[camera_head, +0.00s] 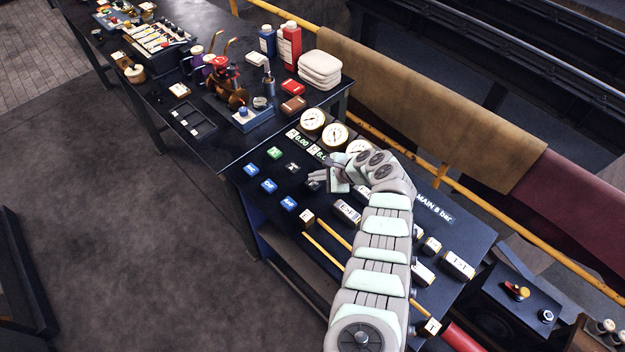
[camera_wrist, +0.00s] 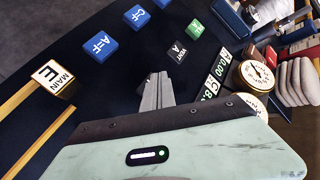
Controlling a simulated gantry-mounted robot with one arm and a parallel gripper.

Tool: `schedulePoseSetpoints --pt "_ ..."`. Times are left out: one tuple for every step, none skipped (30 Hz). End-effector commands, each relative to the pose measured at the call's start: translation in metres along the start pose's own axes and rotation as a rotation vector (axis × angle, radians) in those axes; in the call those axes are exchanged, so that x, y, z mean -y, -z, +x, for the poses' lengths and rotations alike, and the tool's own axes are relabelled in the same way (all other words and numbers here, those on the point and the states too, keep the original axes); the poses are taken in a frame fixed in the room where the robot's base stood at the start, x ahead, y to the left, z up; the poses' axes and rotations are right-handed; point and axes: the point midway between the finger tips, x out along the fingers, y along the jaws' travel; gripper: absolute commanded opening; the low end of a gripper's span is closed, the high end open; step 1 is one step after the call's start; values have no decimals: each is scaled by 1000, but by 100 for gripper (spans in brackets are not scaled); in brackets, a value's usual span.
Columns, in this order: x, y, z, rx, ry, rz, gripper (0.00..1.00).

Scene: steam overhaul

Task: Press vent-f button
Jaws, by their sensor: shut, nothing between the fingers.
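My gripper (camera_head: 322,181) is shut and empty, low over the control panel (camera_head: 262,218); its fingers show in the wrist view (camera_wrist: 157,90). A black button (camera_wrist: 143,87) lies beside the fingertips, mostly hidden by them, and its label cannot be read. Whether the fingers touch it cannot be told. Another black button, marked VENT A (camera_wrist: 176,54), lies further up the panel and also shows in the head view (camera_head: 293,168). No label reading vent-f is legible in either view.
Blue buttons (camera_wrist: 100,45) and a green button (camera_wrist: 195,29) sit nearby. A MAIN E block (camera_wrist: 54,79) stands by yellow strips. Round gauges (camera_head: 312,119) and green displays line the panel's back edge. A crowded bench (camera_head: 222,155) adjoins at the upper left.

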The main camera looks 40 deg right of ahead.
Motion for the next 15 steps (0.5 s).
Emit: schedulePoseSetpoints --pt "0 0 0 0 -1 0 0" --pt "0 0 0 0 -1 0 0" --pt "0 0 0 0 -1 0 0" --pt "0 0 0 0 -1 0 0" --pt "-1 0 0 0 -1 0 0" --pt "-1 0 0 0 -1 0 0" --pt "0 0 0 0 -1 0 0" --pt "0 0 0 0 -1 0 0" --pt "0 -1 -1 0 -1 0 0" --pt "1 -2 -2 0 -1 0 0" --pt "2 -3 -3 1 -1 1 0" --pt "4 -4 -6 0 -1 0 0" --pt "5 -6 -8 0 -1 1 0" --pt "7 -7 -10 0 -1 1 0" --pt "9 -10 -13 1 -1 0 0"
